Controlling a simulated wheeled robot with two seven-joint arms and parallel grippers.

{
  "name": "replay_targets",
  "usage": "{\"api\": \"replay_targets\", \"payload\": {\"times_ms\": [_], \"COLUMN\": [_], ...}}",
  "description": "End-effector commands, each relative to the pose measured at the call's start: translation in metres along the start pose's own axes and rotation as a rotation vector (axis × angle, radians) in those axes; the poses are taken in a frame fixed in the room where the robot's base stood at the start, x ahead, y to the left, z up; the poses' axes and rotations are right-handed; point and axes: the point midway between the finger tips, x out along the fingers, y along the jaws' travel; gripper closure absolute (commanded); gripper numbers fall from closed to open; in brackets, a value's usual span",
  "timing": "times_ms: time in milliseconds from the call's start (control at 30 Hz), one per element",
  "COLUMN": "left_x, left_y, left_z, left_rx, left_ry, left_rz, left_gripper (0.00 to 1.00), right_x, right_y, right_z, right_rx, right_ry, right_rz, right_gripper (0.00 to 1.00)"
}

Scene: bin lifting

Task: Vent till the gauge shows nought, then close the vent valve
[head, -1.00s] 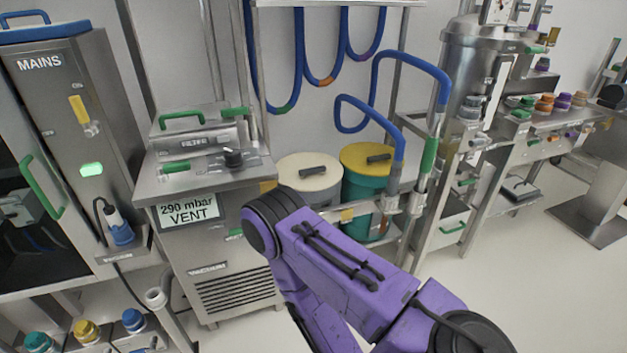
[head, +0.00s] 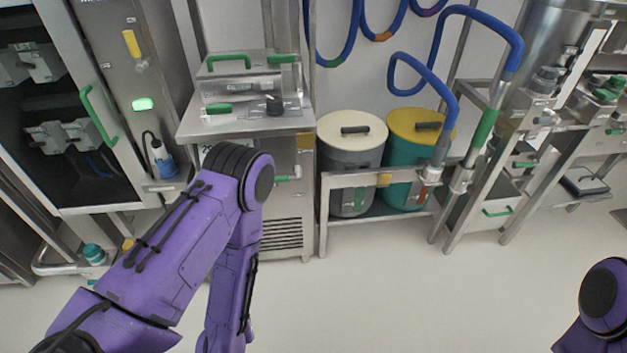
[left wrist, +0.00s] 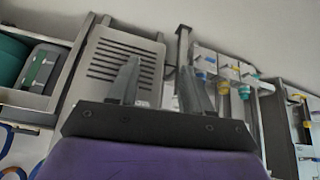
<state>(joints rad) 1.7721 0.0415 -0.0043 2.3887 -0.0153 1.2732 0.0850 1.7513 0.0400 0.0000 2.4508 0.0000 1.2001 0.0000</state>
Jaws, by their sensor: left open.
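The vacuum cabinet (head: 240,128) stands left of centre in the head view. Its display (head: 207,150) is almost wholly hidden behind my left arm, so its reading cannot be made out now. A small green-handled valve (head: 288,178) sticks out at the cabinet's front right; no label on it shows. A black knob (head: 273,104) and a green handle (head: 218,108) are on its top. My left gripper (left wrist: 158,92) is open and empty in the left wrist view, with the louvred panel (left wrist: 118,65) beyond it. My right gripper is out of view.
A cream-lidded bin (head: 352,128) and a yellow-lidded bin (head: 415,127) stand right of the cabinet behind a steel rail (head: 350,180). Blue hoses (head: 437,60) hang above. A glass-doored cabinet (head: 85,130) is at left. The floor in front (head: 420,290) is clear.

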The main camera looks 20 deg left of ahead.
Motion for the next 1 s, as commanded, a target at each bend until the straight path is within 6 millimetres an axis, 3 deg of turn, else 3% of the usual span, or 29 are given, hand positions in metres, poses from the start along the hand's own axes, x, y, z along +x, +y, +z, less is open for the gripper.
{"api": "replay_targets", "payload": {"times_ms": [33,133,200,300,333,400,533,800,1000], "left_x": [0.045,0.1,0.113,0.103,0.097,0.086,0.077,0.097,0.106], "left_y": [0.024,0.085,0.123,0.156,0.162,0.17,0.175,0.183,0.188], "left_z": [-0.021,-0.105,-0.17,-0.242,-0.257,-0.282,-0.307,-0.361,-0.388], "left_rx": [-0.126,-0.49,-0.758,-1.051,-1.113,-1.21,-1.263,-1.259,-1.257], "left_ry": [0.12,0.414,0.595,0.76,0.789,0.83,0.848,0.846,0.844], "left_rz": [0.065,0.291,0.508,0.805,0.877,0.999,1.068,1.061,1.059], "left_gripper": [0.51,0.51,0.51,0.51,0.51,0.51,0.51,0.51,0.51], "right_x": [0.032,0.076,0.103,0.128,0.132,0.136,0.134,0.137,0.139], "right_y": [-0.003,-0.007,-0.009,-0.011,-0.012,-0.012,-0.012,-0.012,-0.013], "right_z": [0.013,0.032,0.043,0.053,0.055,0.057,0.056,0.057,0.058], "right_rx": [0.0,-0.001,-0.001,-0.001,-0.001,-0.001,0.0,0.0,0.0], "right_ry": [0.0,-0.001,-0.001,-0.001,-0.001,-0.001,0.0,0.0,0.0], "right_rz": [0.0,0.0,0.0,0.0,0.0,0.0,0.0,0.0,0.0], "right_gripper": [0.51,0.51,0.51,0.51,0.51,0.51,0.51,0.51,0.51]}}
